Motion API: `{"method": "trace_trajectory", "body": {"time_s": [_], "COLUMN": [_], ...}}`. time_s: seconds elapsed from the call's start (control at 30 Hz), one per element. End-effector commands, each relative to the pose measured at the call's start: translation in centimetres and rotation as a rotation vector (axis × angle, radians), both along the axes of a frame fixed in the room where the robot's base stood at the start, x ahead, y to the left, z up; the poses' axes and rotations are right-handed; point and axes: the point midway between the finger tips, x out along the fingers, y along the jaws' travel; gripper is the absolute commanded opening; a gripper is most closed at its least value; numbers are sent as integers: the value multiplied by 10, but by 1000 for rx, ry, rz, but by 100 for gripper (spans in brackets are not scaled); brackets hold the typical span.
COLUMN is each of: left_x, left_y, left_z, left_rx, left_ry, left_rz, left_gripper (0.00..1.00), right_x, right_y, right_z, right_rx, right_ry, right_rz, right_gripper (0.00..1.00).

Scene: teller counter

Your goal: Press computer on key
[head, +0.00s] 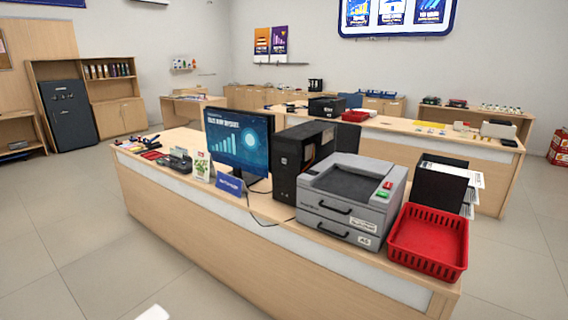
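The black computer tower (294,172) stands upright on the wooden counter, between the monitor and the grey printer. Its narrow front faces left toward me. A small light mark shows on it, but I cannot tell whether it is the on key. The monitor (238,142) stands left of the tower, and its screen is lit with a blue picture and a chart.
The grey printer (350,195), with red and green buttons, stands right of the tower. A red basket (428,243) sits at the counter's right end. A blue sign (229,185) and a small card stand before the monitor. Open floor (60,240) lies at the left.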

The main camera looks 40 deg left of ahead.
Motion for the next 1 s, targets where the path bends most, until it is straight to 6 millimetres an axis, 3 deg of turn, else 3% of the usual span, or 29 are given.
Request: {"method": "trace_trajectory", "body": {"time_s": [0.07, 0.33, 1.0], "left_x": [0, 0, -1], "left_y": [0, 0, 0], "left_z": [0, 0, 0], "left_rx": [0, 0, 0], "left_ry": [0, 1, 1], "left_rz": [0, 0, 0], "left_gripper": [34, 0, 0], "right_x": [0, 0, 0], "right_y": [0, 0, 0], "right_z": [0, 0, 0], "right_rx": [0, 0, 0], "right_ry": [0, 0, 1], "right_rz": [0, 0, 0], "right_gripper": [36, 36, 36]}}
